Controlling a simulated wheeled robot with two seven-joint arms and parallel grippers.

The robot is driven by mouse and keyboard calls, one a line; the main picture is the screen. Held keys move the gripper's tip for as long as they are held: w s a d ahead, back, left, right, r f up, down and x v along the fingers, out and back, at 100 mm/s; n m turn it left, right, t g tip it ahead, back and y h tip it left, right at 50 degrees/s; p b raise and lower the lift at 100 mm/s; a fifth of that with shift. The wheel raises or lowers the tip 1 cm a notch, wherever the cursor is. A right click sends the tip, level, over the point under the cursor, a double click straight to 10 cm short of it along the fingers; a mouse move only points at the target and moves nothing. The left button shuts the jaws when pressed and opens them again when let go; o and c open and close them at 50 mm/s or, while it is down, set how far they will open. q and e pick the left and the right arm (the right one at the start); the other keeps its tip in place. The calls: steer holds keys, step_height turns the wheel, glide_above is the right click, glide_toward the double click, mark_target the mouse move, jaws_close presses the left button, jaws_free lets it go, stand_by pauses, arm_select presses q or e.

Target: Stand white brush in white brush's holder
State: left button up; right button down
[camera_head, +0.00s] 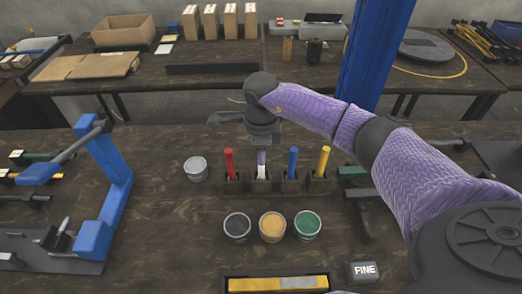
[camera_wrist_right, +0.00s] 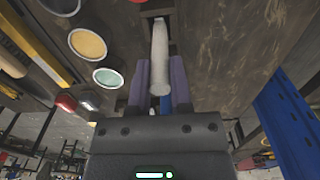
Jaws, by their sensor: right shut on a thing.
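The white brush (camera_head: 262,173) is held by my right gripper (camera_head: 262,158), whose purple fingers are shut on it. It is roughly upright over the second slot from the left of the dark holder rack (camera_head: 208,186). Its lower end shows at that slot, but I cannot tell how deep it sits. In the right wrist view, the white brush (camera_wrist_right: 159,60) lies between the two fingers of the right gripper (camera_wrist_right: 160,80). My left gripper is not in view.
Red (camera_head: 229,163), blue (camera_head: 292,162) and yellow (camera_head: 323,160) brushes stand in neighbouring slots. A white can (camera_head: 196,169) stands left of the rack. Black (camera_head: 237,227), orange (camera_head: 272,227) and green (camera_head: 307,225) paint cans stand in front. A blue press (camera_head: 115,175) is at left.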

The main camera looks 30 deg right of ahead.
steer(key=shift+c, duration=2.3)
jaws_free()
